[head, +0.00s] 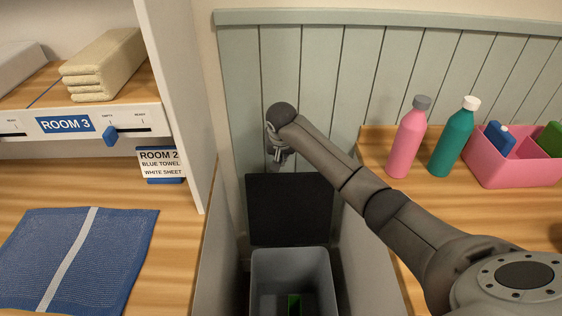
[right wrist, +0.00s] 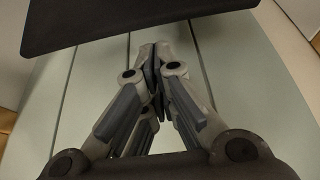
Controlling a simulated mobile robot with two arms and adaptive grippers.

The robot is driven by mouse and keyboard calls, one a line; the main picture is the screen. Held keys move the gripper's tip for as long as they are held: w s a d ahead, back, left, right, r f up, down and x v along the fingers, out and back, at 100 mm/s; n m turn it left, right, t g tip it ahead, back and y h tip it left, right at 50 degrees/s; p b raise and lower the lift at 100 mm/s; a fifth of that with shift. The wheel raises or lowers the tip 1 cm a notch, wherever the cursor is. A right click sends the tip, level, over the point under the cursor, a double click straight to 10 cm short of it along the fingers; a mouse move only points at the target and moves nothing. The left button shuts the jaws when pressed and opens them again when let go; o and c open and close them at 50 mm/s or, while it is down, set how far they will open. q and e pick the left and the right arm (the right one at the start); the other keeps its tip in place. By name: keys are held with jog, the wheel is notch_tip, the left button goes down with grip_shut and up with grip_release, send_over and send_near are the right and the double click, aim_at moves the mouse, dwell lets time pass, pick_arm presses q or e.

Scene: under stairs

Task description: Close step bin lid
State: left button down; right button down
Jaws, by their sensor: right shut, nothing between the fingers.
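The step bin (head: 290,256) is a grey open-topped box in the narrow gap between the counters. Its dark lid (head: 290,212) stands raised and upright behind the opening, near the panelled wall. My right gripper (head: 279,163) is shut and empty, just above the lid's top edge, left of its middle. In the right wrist view the shut fingertips (right wrist: 157,50) point towards the dark lid (right wrist: 130,22), with its edge close by. I cannot tell whether they touch it. My left gripper is not in view.
At right, a pink bottle (head: 408,142), a teal bottle (head: 454,140) and a pink caddy (head: 512,169) stand on a wooden counter.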

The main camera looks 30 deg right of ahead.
jog(key=shift+x, duration=2.95)
jog(key=shift+d, duration=0.1)
jog(key=shift+r, duration=0.1)
